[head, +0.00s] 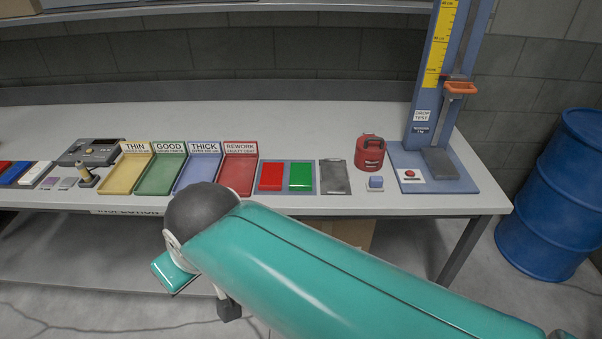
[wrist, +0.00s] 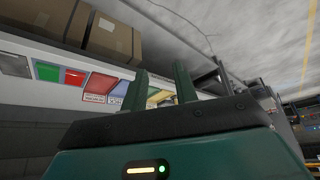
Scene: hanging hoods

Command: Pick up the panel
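Several flat pieces on the bench could be the panel; I cannot tell which one is meant. A dark grey flat panel (head: 335,177) lies near the bench's front edge. Left of it a red plate (head: 271,176) and a green plate (head: 301,176) lie on a grey-blue mat.
Yellow, green, blue and red trays (head: 238,178) stand left of the plates. A red canister (head: 369,153) and the drop-test stand (head: 435,170) are at right. A blue barrel (head: 553,200) stands on the floor. A cardboard box (wrist: 112,36) shows in the wrist view.

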